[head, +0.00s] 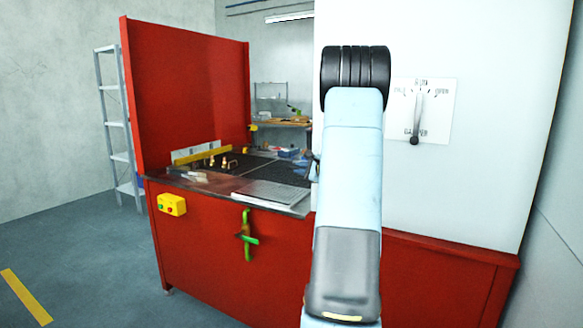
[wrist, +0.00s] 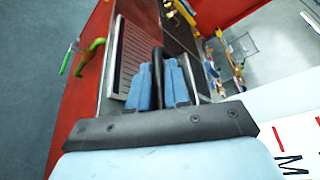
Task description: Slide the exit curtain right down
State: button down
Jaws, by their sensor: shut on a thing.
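My gripper (wrist: 160,88) shows in the wrist view with its blue fingers closed on a slim black upright bar (wrist: 157,58). The bar stands between the fingers, and its lower end is hidden by the gripper body. I cannot tell for sure that this bar belongs to the exit curtain, and no curtain sheet shows clearly. In the head view my own arm hides the gripper and the bar. The mesh belt (head: 285,172) runs dark across the red machine, left of my arm.
A white panel with a black lever (head: 415,138) on a marked plate is right of my arm. A red wall (head: 188,90) rises at the belt's far left. A green handle (head: 247,236) and a yellow button box (head: 172,205) are on the red front.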

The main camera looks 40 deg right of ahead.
jog(key=shift+s+f, duration=0.1)
jog(key=shift+f, duration=0.4)
jog(key=c, duration=1.2)
grip_release()
jog(key=shift+o, duration=0.2)
jog(key=shift+r, duration=0.1)
jog(key=shift+r, duration=0.1)
jog(key=shift+s, duration=0.2)
jog(key=v, duration=1.3)
jog(key=shift+r, duration=0.1)
